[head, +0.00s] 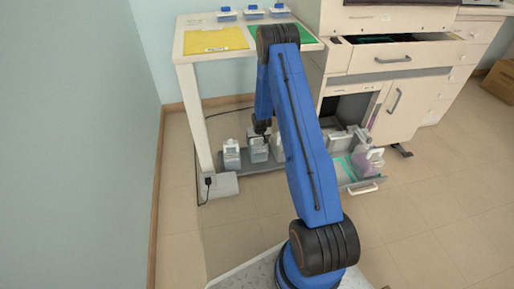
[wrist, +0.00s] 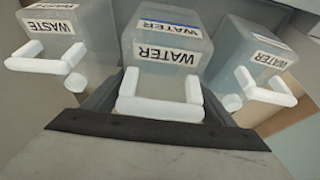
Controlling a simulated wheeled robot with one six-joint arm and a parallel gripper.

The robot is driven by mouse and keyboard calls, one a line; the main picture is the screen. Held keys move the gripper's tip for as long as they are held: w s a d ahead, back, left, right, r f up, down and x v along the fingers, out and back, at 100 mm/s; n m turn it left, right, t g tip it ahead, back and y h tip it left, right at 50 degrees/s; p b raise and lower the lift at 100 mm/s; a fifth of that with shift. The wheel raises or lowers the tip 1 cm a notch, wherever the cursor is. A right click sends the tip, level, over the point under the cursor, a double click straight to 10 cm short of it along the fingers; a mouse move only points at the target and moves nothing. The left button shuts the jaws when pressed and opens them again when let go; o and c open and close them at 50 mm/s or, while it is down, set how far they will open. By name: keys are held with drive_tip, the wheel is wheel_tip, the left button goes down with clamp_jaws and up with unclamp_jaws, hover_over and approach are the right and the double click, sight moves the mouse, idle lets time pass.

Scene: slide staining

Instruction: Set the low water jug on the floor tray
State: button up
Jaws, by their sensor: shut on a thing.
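My gripper (head: 262,130) points down over the floor tray (head: 266,169), partly behind my blue arm. It is shut on the white handle of the middle water jug (wrist: 165,45), a translucent jug with a WATER label. In the head view this jug (head: 256,152) is upright among the jugs at the tray; I cannot tell whether its base touches the tray. In the wrist view a waste jug (wrist: 72,28) is on its left and another water jug (wrist: 245,55) is on its right, with small gaps. The jug bases are hidden in the wrist view.
A white table (head: 180,45) with yellow and green mats stands above the tray; its leg (head: 197,120) is close on the left. A pulled-out cabinet shelf (head: 362,187) on the right holds more containers. A dark cable lies behind the jugs. Front floor is clear.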

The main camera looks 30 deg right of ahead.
drive_tip(key=shift+f, duration=2.1)
drive_tip(key=shift+f, duration=0.15)
drive_tip(key=o, duration=1.7)
